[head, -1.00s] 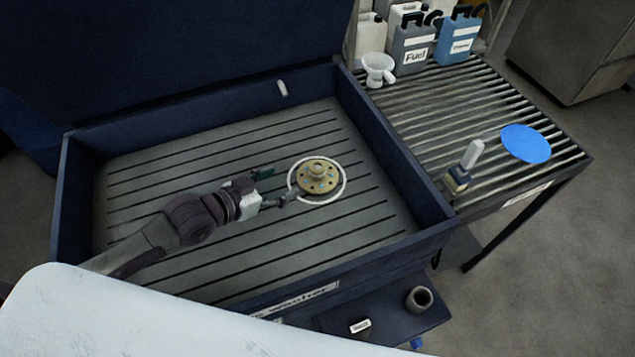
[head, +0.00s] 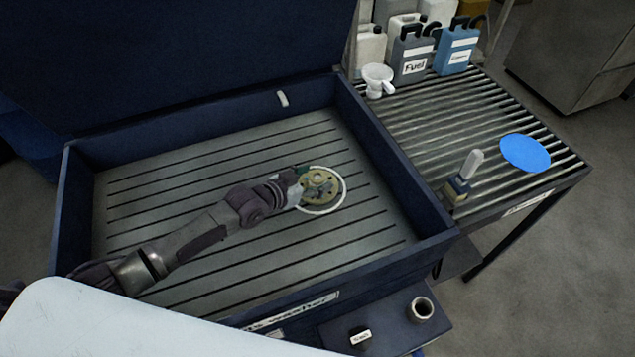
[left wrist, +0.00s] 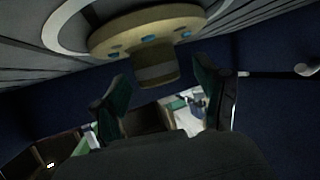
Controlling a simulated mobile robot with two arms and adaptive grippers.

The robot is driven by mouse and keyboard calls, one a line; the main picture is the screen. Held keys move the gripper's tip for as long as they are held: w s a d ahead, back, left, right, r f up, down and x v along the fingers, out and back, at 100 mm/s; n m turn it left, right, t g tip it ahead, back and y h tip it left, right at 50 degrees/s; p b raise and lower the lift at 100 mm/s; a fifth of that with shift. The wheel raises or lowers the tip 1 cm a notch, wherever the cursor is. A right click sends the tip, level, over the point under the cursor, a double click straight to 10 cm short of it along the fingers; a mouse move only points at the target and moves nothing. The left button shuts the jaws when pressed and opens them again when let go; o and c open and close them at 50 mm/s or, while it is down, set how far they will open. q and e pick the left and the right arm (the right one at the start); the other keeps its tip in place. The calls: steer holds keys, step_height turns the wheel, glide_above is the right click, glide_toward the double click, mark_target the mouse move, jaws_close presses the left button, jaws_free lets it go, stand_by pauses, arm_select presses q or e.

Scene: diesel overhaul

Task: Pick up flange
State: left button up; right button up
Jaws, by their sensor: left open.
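The flange (head: 322,190) is a tan-gold disc with a raised hub and holes. It lies inside a white ring (head: 341,199) on the slatted floor of the blue washer basin. My left gripper (head: 302,184) is at the flange's left side and covers part of it. In the left wrist view the flange (left wrist: 150,36) shows at the top with its hub pointing towards the open fingers of my left gripper (left wrist: 162,95). The hub appears just beyond the fingertips, not clasped. Contact cannot be told. My right gripper is not in view.
The basin's walls (head: 400,170) stand around the work area. To the right, a slatted table (head: 430,115) holds a white funnel (head: 378,78), jugs (head: 412,60), a blue disc (head: 525,153) and a brush-like tool (head: 464,178). The rest of the basin floor is clear.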

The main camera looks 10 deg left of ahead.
arm_select(q)
steer(key=shift+x, duration=0.75)
jaws_close()
steer(key=shift+r, duration=0.15)
